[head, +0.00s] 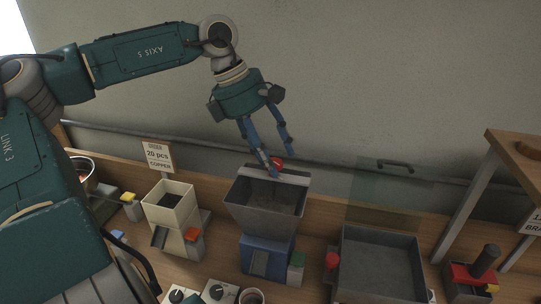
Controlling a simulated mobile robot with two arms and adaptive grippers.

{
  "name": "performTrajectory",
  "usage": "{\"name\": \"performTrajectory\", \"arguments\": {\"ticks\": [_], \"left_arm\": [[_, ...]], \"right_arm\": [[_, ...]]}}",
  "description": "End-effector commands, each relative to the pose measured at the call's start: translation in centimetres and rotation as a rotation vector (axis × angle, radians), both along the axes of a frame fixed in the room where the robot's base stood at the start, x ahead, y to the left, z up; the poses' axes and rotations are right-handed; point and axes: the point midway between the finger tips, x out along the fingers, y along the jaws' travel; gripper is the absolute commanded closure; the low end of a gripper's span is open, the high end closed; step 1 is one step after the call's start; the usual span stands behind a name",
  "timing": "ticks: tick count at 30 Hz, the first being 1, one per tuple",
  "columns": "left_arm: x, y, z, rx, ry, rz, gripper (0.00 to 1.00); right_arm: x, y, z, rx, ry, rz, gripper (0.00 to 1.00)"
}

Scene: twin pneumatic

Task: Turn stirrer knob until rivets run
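A grey hopper (262,211) on a blue base (268,257) stands at the middle of the bench. Its inside looks dark, and I cannot make out rivets. Dark dials on two white boxes (217,291) show at the bottom edge. Which one is the stirrer knob is not clear. My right gripper is not in view.
A cream hopper (168,207) stands left, below a sign (157,156) reading 20 pcs copper. A large grey bin (380,262) with a clear panel (384,195) stands right. A wooden stand (515,148) rises at far right. The wall is close behind.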

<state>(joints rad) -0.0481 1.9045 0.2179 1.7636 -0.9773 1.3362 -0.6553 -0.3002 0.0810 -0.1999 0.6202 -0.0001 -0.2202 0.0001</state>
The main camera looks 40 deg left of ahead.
Motion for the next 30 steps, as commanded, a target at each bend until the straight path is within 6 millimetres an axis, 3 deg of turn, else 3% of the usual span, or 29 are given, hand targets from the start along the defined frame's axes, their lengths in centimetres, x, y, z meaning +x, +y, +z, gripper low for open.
{"name": "performTrajectory", "arguments": {"ticks": [6,10,22,30], "left_arm": [[-0.2,0.0,-0.2,0.0,0.006,-0.001,0.49],[-0.4,0.3,0.8,0.001,0.005,0.0,0.49],[-2.2,2.7,8.3,0.002,0.002,0.002,0.49],[-2.9,3.4,10.8,0.001,0.004,0.0,0.49]], "right_arm": [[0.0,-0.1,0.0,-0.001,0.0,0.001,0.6],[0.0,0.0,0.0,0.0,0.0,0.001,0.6],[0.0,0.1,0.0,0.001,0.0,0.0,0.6],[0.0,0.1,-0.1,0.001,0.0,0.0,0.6]]}}
